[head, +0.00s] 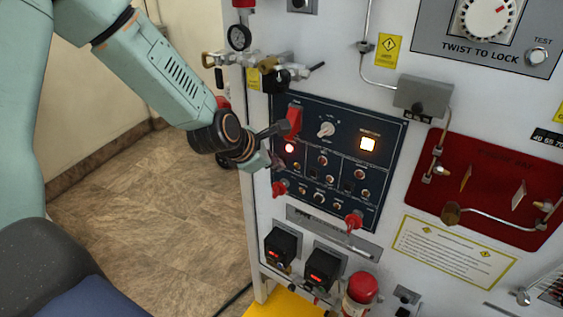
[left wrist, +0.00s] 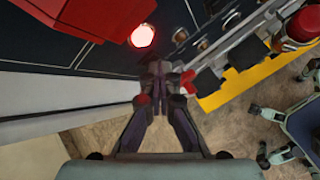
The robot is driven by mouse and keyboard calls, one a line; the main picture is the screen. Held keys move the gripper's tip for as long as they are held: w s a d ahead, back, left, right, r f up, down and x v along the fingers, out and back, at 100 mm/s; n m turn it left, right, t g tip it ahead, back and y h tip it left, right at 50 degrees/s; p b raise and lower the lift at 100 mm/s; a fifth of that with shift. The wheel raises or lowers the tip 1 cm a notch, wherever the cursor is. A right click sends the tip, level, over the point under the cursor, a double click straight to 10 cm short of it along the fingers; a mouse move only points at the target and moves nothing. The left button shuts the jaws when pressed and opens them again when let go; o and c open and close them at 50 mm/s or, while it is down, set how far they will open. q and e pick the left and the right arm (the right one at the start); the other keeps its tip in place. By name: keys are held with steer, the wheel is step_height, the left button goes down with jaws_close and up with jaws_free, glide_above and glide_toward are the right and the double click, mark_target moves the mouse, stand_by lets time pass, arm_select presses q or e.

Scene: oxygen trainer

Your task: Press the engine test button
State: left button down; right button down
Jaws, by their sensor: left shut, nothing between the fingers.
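The dark control panel (head: 337,160) is on the white trainer's left side. My left gripper (head: 275,160) is shut and empty at the panel's left edge, beside the red-lit button. In the left wrist view, its closed fingertips (left wrist: 160,72) appear below and right of the glowing red button (left wrist: 143,36). Contact cannot be told. My right gripper is not in view.
Valves and a gauge (head: 238,38) stand out above the panel. Red knobs (head: 354,221) and black switch boxes (head: 283,246) stick out lower down. A red panel (head: 490,185) with pipes is to the right. The tiled floor (head: 140,215) left of the trainer is clear.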

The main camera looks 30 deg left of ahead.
arm_select(q)
steer(key=shift+s+p, duration=0.75)
steer(key=shift+s, duration=0.1)
steer(key=s+p, duration=0.4)
steer(key=s, duration=0.1)
steer(key=shift+a, duration=0.2)
